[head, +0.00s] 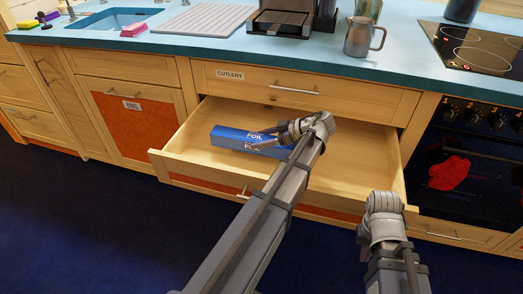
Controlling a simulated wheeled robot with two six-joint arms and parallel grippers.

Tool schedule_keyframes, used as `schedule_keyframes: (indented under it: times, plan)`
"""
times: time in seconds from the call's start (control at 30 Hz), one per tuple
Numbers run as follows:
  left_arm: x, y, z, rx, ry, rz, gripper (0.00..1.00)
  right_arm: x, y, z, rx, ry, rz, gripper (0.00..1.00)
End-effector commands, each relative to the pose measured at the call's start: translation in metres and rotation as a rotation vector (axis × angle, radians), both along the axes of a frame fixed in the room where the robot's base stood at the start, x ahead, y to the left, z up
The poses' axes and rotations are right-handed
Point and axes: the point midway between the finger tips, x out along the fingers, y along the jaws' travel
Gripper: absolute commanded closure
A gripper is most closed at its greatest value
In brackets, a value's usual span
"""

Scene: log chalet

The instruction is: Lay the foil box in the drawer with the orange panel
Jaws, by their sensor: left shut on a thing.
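The blue foil box (232,136) is inside the open wooden drawer (345,178), left of its middle, lying lengthwise across it. My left gripper (280,138) reaches in over the drawer and is shut on the box near its right end. Its fingers and wrist cover part of the box. I cannot tell whether the box touches the drawer floor. An orange panel (205,184) shows just below the drawer's front rim, partly behind my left arm. My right gripper (384,200) is at the drawer's front right corner, and its fingers cannot be made out.
The closed cutlery drawer (297,90) is directly above. A closed orange-panelled bin door (135,125) is at the left. The oven (470,165), with a red mitt (457,171), is at the right. The open drawer's right half has free room.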

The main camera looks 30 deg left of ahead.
Motion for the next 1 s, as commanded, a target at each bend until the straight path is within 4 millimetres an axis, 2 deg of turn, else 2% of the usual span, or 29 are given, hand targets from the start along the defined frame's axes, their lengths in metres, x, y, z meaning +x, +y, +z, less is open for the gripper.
schedule_keyframes:
  times: [0.3,0.77,0.8,1.0]
  plan:
    - [0.0,0.0,-0.037,0.001,0.0,0.0,1.0,0.0,0.001,-0.037,0.004,0.0,0.006,1.0]
    - [0.0,0.0,-0.041,0.001,0.0,0.0,1.0,0.0,0.001,-0.041,0.005,0.0,0.008,1.0]
    - [0.0,0.0,-0.039,0.0,0.0,0.0,0.27,0.0,0.001,-0.039,0.005,0.0,0.008,1.0]
    - [0.0,0.0,-0.039,0.0,0.0,0.0,0.05,0.0,0.001,-0.039,0.005,0.0,0.007,1.0]
